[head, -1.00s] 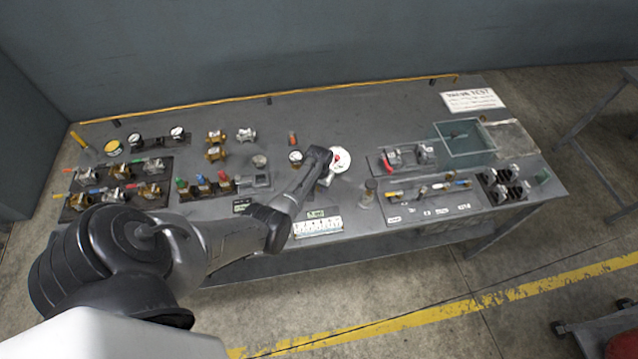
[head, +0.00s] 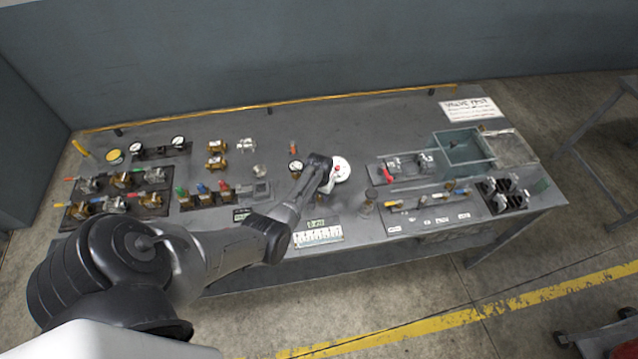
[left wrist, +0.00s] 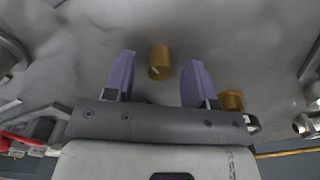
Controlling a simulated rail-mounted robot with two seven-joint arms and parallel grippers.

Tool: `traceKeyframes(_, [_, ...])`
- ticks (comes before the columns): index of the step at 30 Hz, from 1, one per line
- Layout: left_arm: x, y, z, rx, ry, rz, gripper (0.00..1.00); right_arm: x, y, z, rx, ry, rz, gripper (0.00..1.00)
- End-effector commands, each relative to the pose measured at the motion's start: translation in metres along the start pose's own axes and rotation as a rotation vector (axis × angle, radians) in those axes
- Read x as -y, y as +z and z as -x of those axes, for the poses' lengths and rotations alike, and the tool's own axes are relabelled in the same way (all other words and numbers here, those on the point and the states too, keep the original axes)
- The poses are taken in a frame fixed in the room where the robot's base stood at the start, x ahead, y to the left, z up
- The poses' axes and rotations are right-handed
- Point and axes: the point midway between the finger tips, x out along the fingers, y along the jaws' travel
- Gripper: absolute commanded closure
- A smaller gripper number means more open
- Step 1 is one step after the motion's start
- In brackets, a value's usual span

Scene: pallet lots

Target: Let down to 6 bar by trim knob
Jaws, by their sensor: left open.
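In the left wrist view, a brass knob (left wrist: 159,62) with a pale mark on its side stands upright on the grey surface. My left gripper (left wrist: 157,75) is open, with one purple finger on each side of the knob and a gap to both. In the head view, my left gripper (head: 329,183) is over the middle of the bench, beside a white round disc (head: 342,170) with a red mark. My wrist hides the knob there. A small white-faced gauge (head: 295,165) stands just left of the wrist; its reading is too small to tell. My right gripper is not in view.
Another brass part (left wrist: 231,100) lies near the right finger. Valve rows (head: 125,180) and coloured-handle valves (head: 203,192) stand left on the bench. A glass-post-like part (head: 368,197), a valve rack (head: 408,166) and an open green bin (head: 462,158) stand right.

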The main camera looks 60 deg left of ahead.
Motion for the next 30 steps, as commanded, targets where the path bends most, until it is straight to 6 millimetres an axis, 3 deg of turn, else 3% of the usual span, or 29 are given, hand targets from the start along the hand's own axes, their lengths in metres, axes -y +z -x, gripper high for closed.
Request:
traceKeyframes(15, [0.000, 0.000, 0.097, -0.003, 0.000, 0.000, 0.49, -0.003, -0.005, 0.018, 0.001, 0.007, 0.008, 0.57])
traceKeyframes(21, [0.000, 0.000, 0.119, -0.002, 0.000, 0.000, 0.49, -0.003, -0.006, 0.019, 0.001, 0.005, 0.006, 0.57])
traceKeyframes(30, [0.000, 0.000, 0.128, 0.000, 0.000, 0.000, 0.49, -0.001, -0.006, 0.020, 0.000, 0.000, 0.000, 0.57])
